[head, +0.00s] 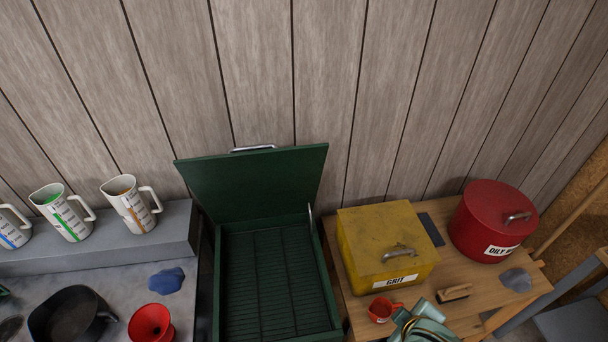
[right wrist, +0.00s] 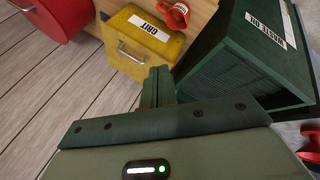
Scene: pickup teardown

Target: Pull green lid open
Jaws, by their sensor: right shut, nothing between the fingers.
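The dark green box (head: 326,290) stands in the middle of the head view. Its green lid (head: 250,185) is raised and leans back near the plank wall, with a metal handle (head: 253,148) on its top edge. A slatted grille (head: 275,280) shows inside the box. My left gripper is not in view.
Right of the green box, a yellow GRIT box (head: 370,245), a red mug (head: 380,310) and a red OILY can (head: 490,215) stand on a wooden bench (head: 460,265). Left are white jugs (head: 130,205), a blue rag (head: 167,281), a black pan (head: 70,315) and a red funnel (head: 151,323).

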